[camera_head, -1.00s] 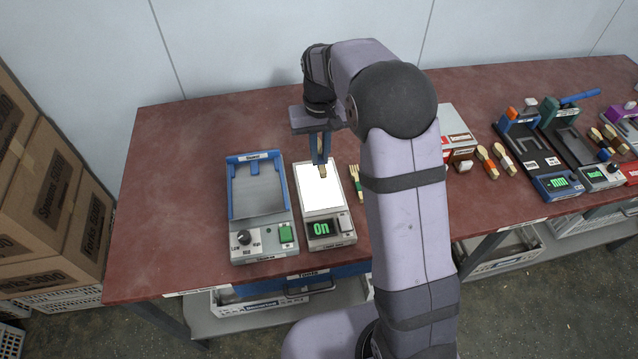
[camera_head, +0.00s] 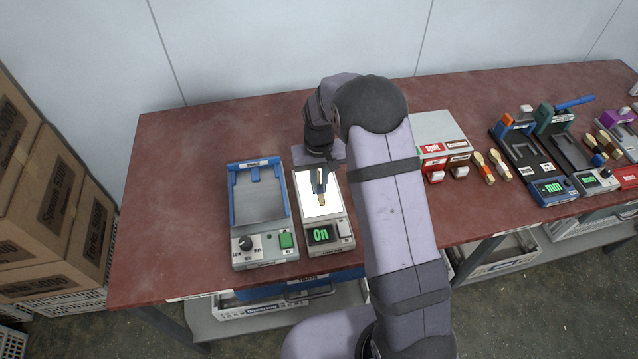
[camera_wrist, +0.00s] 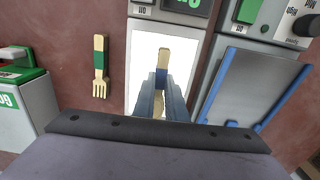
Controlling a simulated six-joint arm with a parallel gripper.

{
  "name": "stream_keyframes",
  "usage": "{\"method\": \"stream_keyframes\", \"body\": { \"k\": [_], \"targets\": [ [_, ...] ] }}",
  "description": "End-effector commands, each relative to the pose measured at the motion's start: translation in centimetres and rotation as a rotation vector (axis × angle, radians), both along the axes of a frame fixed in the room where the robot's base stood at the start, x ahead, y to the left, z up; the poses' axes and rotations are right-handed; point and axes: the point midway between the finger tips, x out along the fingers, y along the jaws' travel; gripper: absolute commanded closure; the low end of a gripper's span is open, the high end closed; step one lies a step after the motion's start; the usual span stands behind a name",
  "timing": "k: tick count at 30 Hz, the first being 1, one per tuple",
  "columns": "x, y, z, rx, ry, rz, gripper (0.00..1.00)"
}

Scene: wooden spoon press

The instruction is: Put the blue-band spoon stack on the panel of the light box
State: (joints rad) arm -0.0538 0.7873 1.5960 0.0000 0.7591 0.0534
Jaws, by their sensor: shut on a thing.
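The light box (camera_head: 318,236) stands on the bench with its white panel (camera_head: 308,207) lit and its display reading "On". My gripper (camera_head: 320,188) is shut on the blue-band spoon stack (camera_head: 322,201), over the middle of the panel. In the wrist view the pale wooden stack (camera_wrist: 162,57) sticks out past my fingertips (camera_wrist: 162,90), its blue band just beyond them. The panel (camera_wrist: 141,70) lies behind it. I cannot tell whether the stack touches the panel.
A blue-and-grey tray device (camera_head: 258,205) stands close on the left of the light box. In the wrist view a green-band fork (camera_wrist: 99,68) lies on the bench beside the box. A red-and-white labelled box (camera_head: 440,140) and several devices stand farther right.

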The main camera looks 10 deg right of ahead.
Motion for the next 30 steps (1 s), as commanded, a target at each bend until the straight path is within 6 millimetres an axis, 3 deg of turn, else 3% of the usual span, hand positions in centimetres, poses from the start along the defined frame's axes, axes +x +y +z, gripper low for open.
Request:
{"method": "stream_keyframes", "body": {
  "k": [15,16,18,30],
  "targets": [
    [0.02,0.00,-1.17,0.000,-0.001,0.000,1.00],
    [0.03,0.00,-1.17,0.000,-0.002,0.000,0.86],
    [0.03,0.00,-1.09,0.000,-0.002,0.000,0.70],
    [0.05,0.00,-0.62,0.000,-0.002,0.000,0.70]
  ]
}}
